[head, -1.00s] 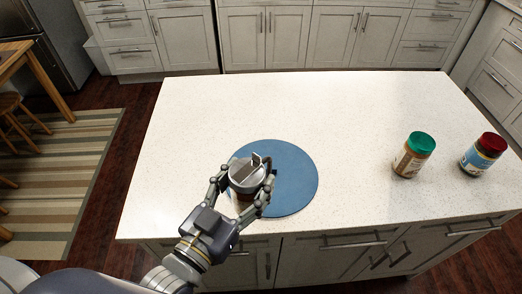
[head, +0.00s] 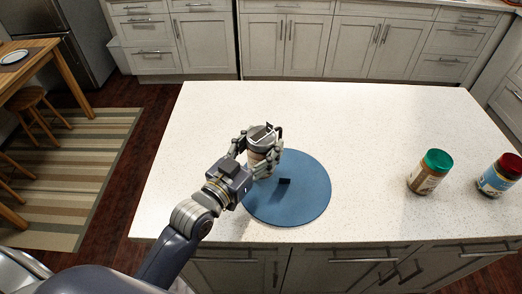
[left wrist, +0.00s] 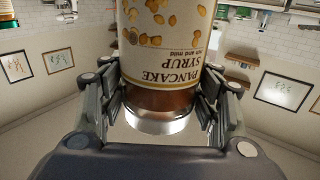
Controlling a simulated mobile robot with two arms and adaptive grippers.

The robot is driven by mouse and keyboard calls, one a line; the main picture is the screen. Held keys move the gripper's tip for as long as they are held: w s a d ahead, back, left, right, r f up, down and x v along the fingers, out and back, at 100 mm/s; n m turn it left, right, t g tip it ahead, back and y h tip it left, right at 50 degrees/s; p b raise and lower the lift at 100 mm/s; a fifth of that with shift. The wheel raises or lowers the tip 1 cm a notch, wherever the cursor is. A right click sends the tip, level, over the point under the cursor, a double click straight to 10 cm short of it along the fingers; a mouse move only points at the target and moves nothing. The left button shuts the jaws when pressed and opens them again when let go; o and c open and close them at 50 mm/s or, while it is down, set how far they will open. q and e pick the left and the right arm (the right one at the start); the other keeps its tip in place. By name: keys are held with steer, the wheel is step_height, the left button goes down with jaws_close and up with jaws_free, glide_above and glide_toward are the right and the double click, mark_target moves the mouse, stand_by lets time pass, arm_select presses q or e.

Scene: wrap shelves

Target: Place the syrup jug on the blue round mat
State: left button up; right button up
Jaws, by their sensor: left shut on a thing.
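The syrup jug (head: 260,145) has a grey metal top and is upright in the head view. It is over the upper left part of the blue round mat (head: 302,203); I cannot tell whether its base is clear of the mat. My left gripper (head: 258,157) is shut on the jug, with fingers on both sides. In the left wrist view the jug (left wrist: 165,45) fills the top middle between the fingers, its "Pancake Syrup" label upside down. The jug's base is hidden in the head view. My right gripper is out of view.
The mat lies near the front edge of the white counter (head: 350,120). A small dark patch (head: 285,181) shows on the mat. A green-lidded jar (head: 428,174) and a red-lidded jar (head: 497,177) stand at the right. The counter's back is clear.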

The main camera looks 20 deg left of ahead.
arm_select(q)
step_height(320, 180, down, 2)
steer(key=shift+f, duration=0.15)
steer(key=shift+f, duration=0.15)
steer(key=o, duration=1.6)
steer(key=shift+s+f, duration=0.1)
steer(key=b+v, duration=0.2)
steer(key=v, duration=0.8)
steer(key=shift+s+a, duration=0.1)
steer(key=shift+s, duration=0.05)
steer(key=shift+v, duration=0.8)
